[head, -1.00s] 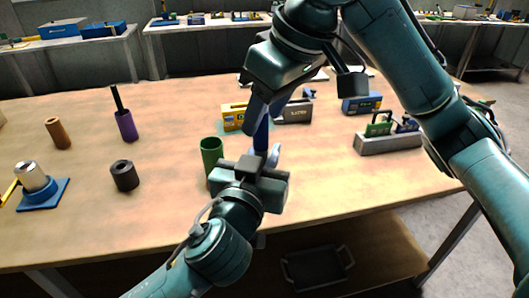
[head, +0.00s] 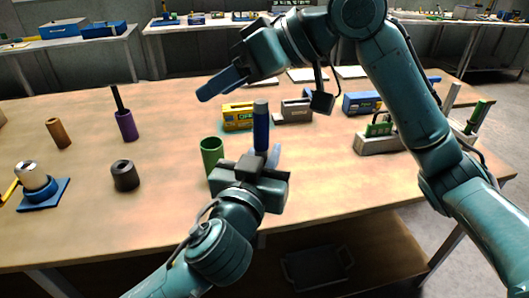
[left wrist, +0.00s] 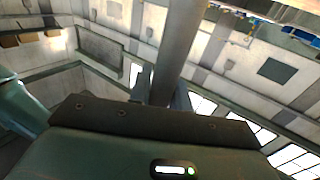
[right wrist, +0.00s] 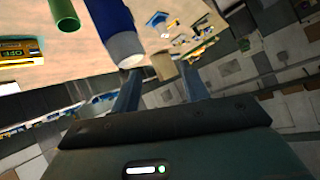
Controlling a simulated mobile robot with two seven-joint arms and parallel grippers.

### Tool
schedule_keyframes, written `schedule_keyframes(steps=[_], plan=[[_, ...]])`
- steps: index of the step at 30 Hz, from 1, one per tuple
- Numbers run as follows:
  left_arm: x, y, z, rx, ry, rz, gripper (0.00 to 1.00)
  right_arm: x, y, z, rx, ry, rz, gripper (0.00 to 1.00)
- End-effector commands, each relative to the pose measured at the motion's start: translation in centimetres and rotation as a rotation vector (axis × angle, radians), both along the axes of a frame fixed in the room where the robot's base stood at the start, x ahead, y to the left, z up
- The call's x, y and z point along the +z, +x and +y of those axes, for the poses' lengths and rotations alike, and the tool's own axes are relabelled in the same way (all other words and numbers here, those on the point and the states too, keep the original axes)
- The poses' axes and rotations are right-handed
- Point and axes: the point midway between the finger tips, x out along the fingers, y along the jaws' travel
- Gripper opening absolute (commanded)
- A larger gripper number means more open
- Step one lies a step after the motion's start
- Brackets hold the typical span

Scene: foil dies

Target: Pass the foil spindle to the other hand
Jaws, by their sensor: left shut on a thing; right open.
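The foil spindle (head: 261,128) is a blue cylinder with a grey top end. It stands about upright in my left gripper (head: 264,158), which is shut on its lower part above the table. In the left wrist view the spindle (left wrist: 179,45) rises greyish between the fingers. My right gripper (head: 222,83) is open and empty, above and left of the spindle's top in the head view, apart from it. In the right wrist view the spindle (right wrist: 113,28) shows its pale end near the left finger.
A green cup (head: 211,155) stands close left of my left gripper. A dark ring (head: 124,175), purple holder (head: 127,126), brown cylinder (head: 59,134) and blue-based stand (head: 42,194) are further left. A yellow box (head: 238,116) and a grey rack (head: 388,143) are behind and right.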

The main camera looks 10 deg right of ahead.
Motion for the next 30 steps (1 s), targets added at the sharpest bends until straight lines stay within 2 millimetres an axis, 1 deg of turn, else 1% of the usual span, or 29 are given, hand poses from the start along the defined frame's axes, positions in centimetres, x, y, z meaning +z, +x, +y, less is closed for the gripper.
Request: schedule_keyframes(steps=[1,2,3,5,6,8,9,11,12,13,16,17,18,20,21,23,24,26,27,29,30], plan=[[0.1,0.0,0.0,0.0,-0.001,-0.002,0.0,-1.1,2.0,-0.4,-0.058,0.078,-0.024,0.45],[0.1,0.0,0.0,0.0,-0.001,-0.002,0.0,-1.4,3.3,-0.9,-0.1,0.122,-0.056,0.45],[0.1,0.0,0.0,0.0,-0.001,-0.002,0.0,-2.1,5.0,-1.8,-0.161,0.176,-0.096,0.45],[0.1,0.0,0.0,0.0,-0.001,-0.002,0.0,-3.4,7.4,-3.7,-0.262,0.24,-0.164,0.45],[0.1,0.0,0.0,0.0,-0.001,-0.002,0.0,-4.3,8.8,-5.2,-0.328,0.269,-0.211,0.45],[0.1,0.0,0.0,0.0,-0.001,-0.002,0.0,-5.8,10.5,-7.6,-0.424,0.293,-0.279,0.45],[0.1,0.0,0.0,0.0,-0.001,-0.002,0.0,-6.9,11.3,-9.3,-0.487,0.298,-0.324,0.45],[0.1,0.0,0.0,0.0,-0.001,-0.002,0.0,-8.7,12.3,-11.9,-0.575,0.289,-0.39,0.45],[0.1,0.0,0.0,0.0,-0.001,-0.002,0.0,-10.6,12.4,-13.2,-0.621,0.273,-0.417,0.45],[0.1,0.0,0.0,0.0,-0.001,-0.002,0.0,-12.2,12.2,-13.5,-0.641,0.26,-0.419,0.45],[0.1,0.0,0.0,0.0,-0.001,-0.002,0.0,-17.5,10.9,-13.0,-0.664,0.218,-0.387,0.45],[0.1,0.0,0.0,0.0,-0.001,-0.002,0.0,-19.1,10.3,-12.9,-0.671,0.204,-0.376,0.45],[0.1,0.0,0.0,0.0,-0.001,-0.002,0.0,-21.1,9.5,-12.8,-0.68,0.187,-0.363,0.45],[0.1,0.0,0.0,0.0,-0.001,-0.002,0.0,-24.1,8.1,-12.6,-0.692,0.159,-0.342,0.45],[0.1,0.0,0.0,0.0,-0.001,-0.002,0.0,-26.1,7.1,-12.5,-0.699,0.139,-0.328,0.45],[0.1,0.0,0.0,0.0,-0.001,-0.002,0.0,-28.9,5.4,-12.3,-0.708,0.109,-0.307,0.45],[0.1,0.0,0.0,0.0,-0.001,-0.002,0.0,-30.7,4.1,-12.1,-0.713,0.089,-0.295,0.45],[0.1,0.0,0.0,0.0,-0.001,-0.002,0.0,-33.2,2.1,-11.9,-0.72,0.059,-0.275,0.45],[0.1,0.0,0.0,0.0,-0.001,-0.002,0.0,-34.9,0.6,-11.8,-0.723,0.038,-0.26,0.45],[0.1,0.0,0.0,0.0,-0.001,-0.002,0.0,-37.2,-1.7,-11.6,-0.726,0.005,-0.241,0.45],[0.1,0.0,0.0,0.0,-0.001,-0.002,0.0,-38.6,-3.3,-11.4,-0.727,-0.016,-0.229,0.45]])
